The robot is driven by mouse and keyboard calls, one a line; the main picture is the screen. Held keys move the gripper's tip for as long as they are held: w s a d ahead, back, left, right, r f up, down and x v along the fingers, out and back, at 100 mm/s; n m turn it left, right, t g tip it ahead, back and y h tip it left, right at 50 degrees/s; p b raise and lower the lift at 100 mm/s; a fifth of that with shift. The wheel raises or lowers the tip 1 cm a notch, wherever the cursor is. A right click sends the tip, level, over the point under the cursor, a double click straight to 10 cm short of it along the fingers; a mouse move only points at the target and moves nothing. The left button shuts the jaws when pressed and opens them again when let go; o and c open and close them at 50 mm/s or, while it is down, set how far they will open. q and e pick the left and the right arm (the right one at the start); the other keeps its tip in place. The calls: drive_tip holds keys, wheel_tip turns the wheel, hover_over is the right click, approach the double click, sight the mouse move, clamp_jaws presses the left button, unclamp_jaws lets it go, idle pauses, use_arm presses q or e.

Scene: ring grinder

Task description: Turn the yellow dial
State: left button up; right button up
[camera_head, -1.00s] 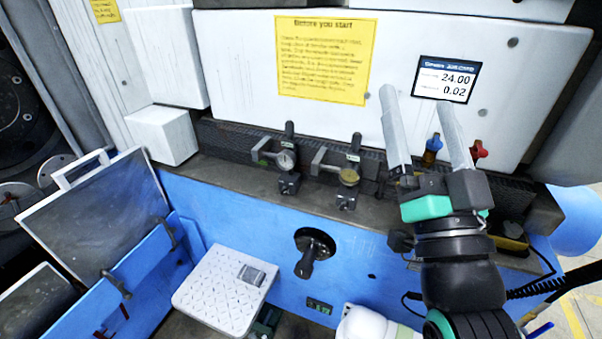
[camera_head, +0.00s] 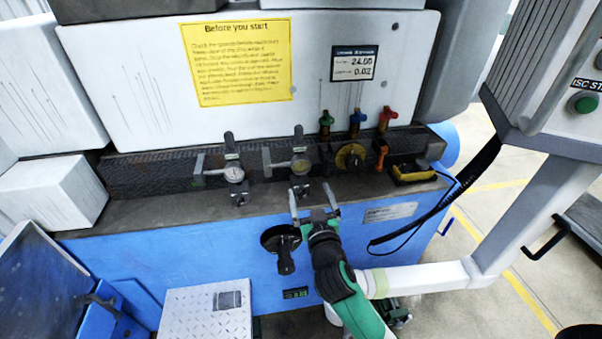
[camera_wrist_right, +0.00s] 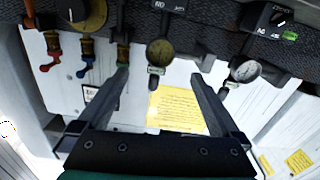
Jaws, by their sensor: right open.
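The yellow dial (camera_head: 350,157), a round yellow knob with a dark centre, sits on the dark ledge below the white panel in the head view. It also shows at the top left of the right wrist view (camera_wrist_right: 92,12), partly cut off by the edge. My right gripper (camera_head: 311,190) is open and empty, in front of the ledge, below and left of the dial, not touching it. In the right wrist view its spread fingers (camera_wrist_right: 159,78) have a dial gauge (camera_wrist_right: 160,50) beyond the gap between them. My left gripper is not in view.
Two dial gauges (camera_head: 233,174) stand left of the dial. Green, blue (camera_head: 357,121) and red valves rise behind it, with a yellow-and-black box (camera_head: 413,172) at its right. A black crank handle (camera_head: 283,245) protrudes from the blue front. A control-box arm (camera_head: 420,278) crosses at right.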

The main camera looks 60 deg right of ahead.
sight(302, 167)
drive_tip(key=b+x, duration=0.1)
drive_tip(key=x, duration=0.8)
drive_tip(key=c, duration=1.3)
drive_tip(key=shift+c, duration=0.2)
